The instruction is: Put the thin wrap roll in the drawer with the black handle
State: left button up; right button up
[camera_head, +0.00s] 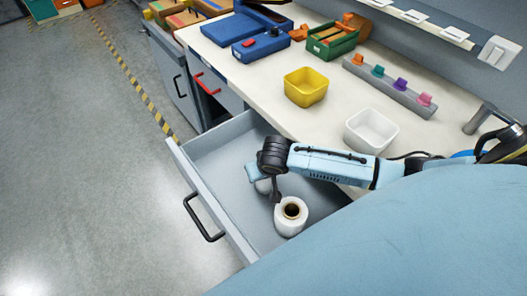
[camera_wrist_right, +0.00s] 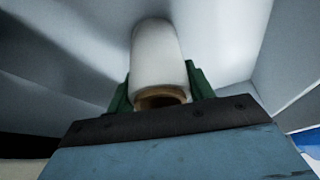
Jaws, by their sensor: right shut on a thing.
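The white wrap roll (camera_head: 288,226) with a brown core is inside the open grey drawer (camera_head: 212,193) with the black handle (camera_head: 196,222). Its core end faces up in the head view. My right gripper (camera_head: 277,193) reaches into the drawer at the roll, mostly hidden by its own wrist. In the right wrist view my right gripper (camera_wrist_right: 160,88) has its green fingers shut on either side of the roll (camera_wrist_right: 158,58). I cannot tell whether the roll rests on the drawer floor. My left gripper is out of view.
A closed drawer with a red handle (camera_head: 207,84) is beyond the open one. On the bench stand a yellow bin (camera_head: 306,88), a white bin (camera_head: 371,130), a green box (camera_head: 332,41) and a blue toolbox (camera_head: 261,47). The drawer has free floor around the roll.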

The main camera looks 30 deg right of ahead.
jog(key=shift+f, duration=0.1)
jog(key=o, duration=1)
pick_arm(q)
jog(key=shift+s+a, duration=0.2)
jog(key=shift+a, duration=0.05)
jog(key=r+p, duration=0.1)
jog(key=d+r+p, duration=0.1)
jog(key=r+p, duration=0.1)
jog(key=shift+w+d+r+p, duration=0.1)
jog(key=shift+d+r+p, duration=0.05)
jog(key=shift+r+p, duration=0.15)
pick_arm(e)
jog(key=v, duration=1.2)
